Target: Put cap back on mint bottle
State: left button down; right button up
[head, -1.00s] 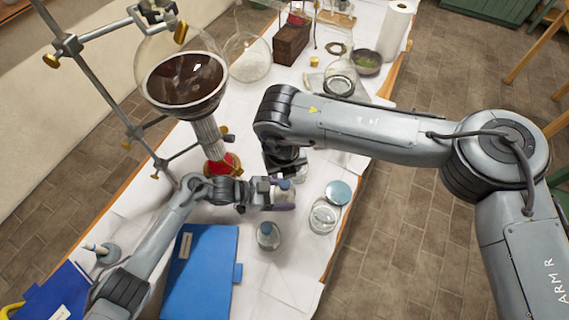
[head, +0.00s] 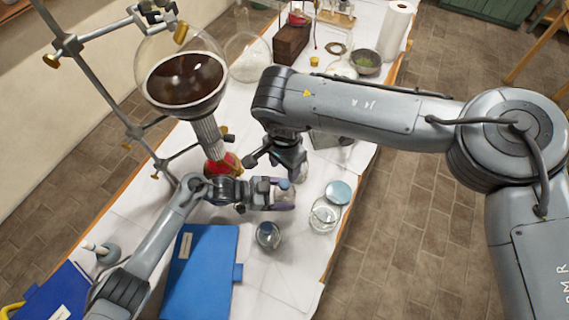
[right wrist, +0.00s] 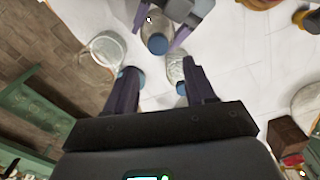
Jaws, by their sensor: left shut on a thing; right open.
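My left gripper (head: 284,195) is shut on a small clear bottle with a blue-grey top, upright over the white table. That held bottle (right wrist: 152,22) shows in the right wrist view, its blue top (right wrist: 157,43) towards the camera. My right gripper (right wrist: 163,85) is open and empty above the table, close to the left gripper. Another small clear bottle (right wrist: 174,68) shows between its fingers, apart from them, with a blue part (right wrist: 181,89) at its near end. A third bottle (head: 268,235) with a blue-grey top stands in front. I cannot read which bottle is mint.
An open glass jar (head: 324,215) and a round blue lid (head: 338,192) are near the right table edge. A blue folder (head: 200,270) lies at front left. A large flask of dark liquid (head: 185,82) hangs on a stand. White table (head: 285,268) is clear in front.

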aim_at(284, 183)
jog(key=n, duration=0.3)
jog(key=shift+r, duration=0.25)
jog(key=shift+n, duration=0.3)
jog(key=shift+f, duration=0.1)
jog(key=shift+f, duration=3.95)
